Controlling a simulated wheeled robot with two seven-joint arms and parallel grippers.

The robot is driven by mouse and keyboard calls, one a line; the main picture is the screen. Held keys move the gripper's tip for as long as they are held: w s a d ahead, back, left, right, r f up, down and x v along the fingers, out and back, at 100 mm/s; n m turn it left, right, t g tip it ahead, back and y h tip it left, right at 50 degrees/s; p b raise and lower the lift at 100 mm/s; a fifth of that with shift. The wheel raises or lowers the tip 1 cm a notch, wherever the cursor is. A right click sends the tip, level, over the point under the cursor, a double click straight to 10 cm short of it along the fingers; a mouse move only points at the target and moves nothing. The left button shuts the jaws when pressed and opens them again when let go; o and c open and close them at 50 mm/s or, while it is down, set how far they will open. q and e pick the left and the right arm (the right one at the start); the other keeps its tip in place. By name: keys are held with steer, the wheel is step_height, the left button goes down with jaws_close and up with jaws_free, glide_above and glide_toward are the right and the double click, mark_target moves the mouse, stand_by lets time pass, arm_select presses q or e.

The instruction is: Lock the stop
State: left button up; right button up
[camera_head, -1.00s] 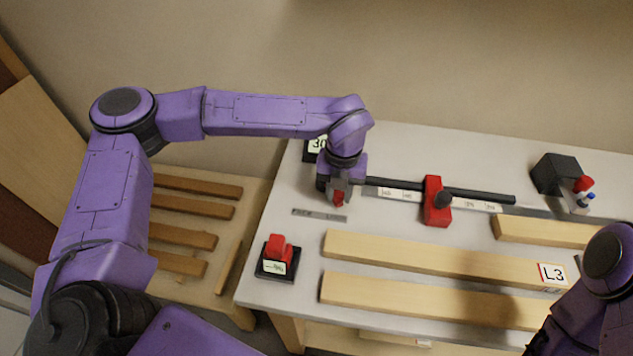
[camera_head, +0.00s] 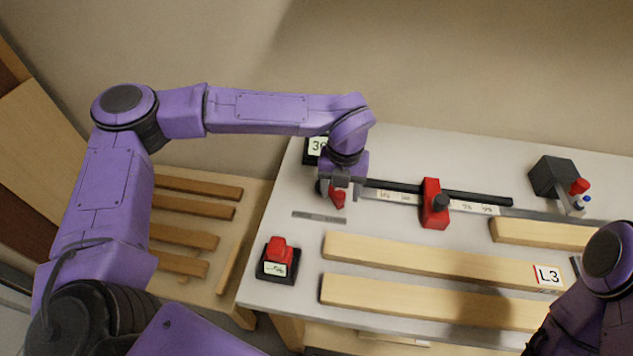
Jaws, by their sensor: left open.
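The red stop (camera_head: 432,210) with a black knob (camera_head: 441,202) sits on a black rail (camera_head: 480,198) beside a white numbered scale (camera_head: 395,196). My left gripper (camera_head: 334,196) is open at the left end of the rail, well to the left of the stop. A small red part (camera_head: 338,200) shows at its fingers, and the gripper partly hides it; I cannot tell whether they touch. My right arm (camera_head: 590,300) shows at the lower right, with its gripper outside the view.
Wooden boards (camera_head: 440,260) lie on the bench, one labelled L3 (camera_head: 547,276). A red-topped block (camera_head: 278,262) stands at the front left corner. A dark box (camera_head: 555,176) with red and blue parts stands at the back right. A slatted rack (camera_head: 195,215) stands left of the bench.

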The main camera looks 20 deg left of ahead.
arm_select(q)
step_height(320, 180, up, 8)
steer(key=p, duration=0.5)
steer(key=shift+f, duration=0.15)
steer(key=shift+s+f, duration=0.1)
